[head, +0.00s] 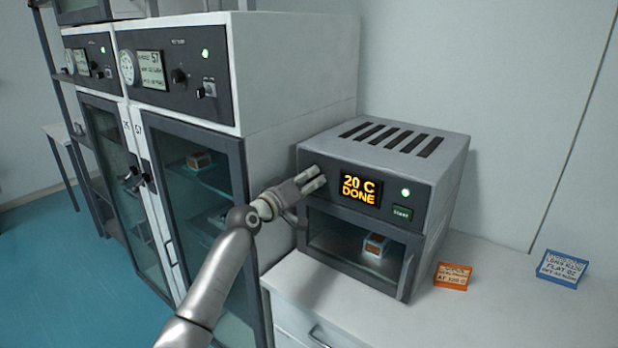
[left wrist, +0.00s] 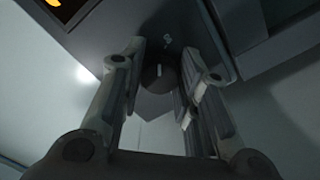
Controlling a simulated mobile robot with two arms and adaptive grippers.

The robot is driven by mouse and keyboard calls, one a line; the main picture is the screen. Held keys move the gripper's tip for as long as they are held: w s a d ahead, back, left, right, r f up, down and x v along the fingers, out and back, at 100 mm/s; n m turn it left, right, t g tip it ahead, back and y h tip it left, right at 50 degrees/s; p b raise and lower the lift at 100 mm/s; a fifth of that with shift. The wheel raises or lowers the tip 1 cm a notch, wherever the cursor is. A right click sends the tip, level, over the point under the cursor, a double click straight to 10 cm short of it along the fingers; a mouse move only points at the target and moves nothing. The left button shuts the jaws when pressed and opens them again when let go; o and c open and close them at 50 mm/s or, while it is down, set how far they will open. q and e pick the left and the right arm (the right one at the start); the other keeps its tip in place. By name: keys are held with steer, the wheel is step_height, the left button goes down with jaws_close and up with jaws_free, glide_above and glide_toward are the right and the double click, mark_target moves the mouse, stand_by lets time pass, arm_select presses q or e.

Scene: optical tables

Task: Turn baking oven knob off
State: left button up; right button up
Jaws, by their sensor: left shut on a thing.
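The baking oven (head: 385,200) stands on a white counter. Its orange display (head: 360,190) reads "20 C DONE", and a green light and green button sit to the right of it. The round dark knob (left wrist: 158,75) with a pale pointer line shows in the left wrist view; in the head view my gripper hides it. My left gripper (head: 318,178) is at the left end of the oven's front panel. In the left wrist view its fingers (left wrist: 160,85) stand on both sides of the knob, shut on it. My right gripper is not in view.
An orange card (head: 453,276) and a blue card (head: 561,267) are on the counter (head: 500,310) to the right. Tall glass-door cabinets (head: 240,70) stand close on the left.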

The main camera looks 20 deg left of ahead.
arm_select(q)
steer(key=n+p, duration=0.3)
steer(key=n, duration=0.3)
steer(key=shift+d+r+n, duration=0.1)
steer(key=shift+n, duration=0.2)
steer(key=n+p, duration=0.3)
steer(key=n, duration=0.3)
steer(key=shift+p, duration=0.35)
steer(key=n+p, duration=0.4)
steer(key=n, duration=0.2)
steer(key=shift+r+n, duration=0.1)
steer(key=shift+n, duration=0.3)
steer(key=n+p, duration=0.2)
steer(key=n, duration=0.1)
steer(key=shift+n, duration=0.4)
steer(key=shift+n+p, duration=0.65)
steer(key=shift+n, duration=0.25)
steer(key=shift+f, duration=0.2)
steer(key=o, duration=1)
steer(key=shift+c, duration=0.2)
steer(key=shift+o, duration=0.2)
steer(key=shift+r, duration=0.1)
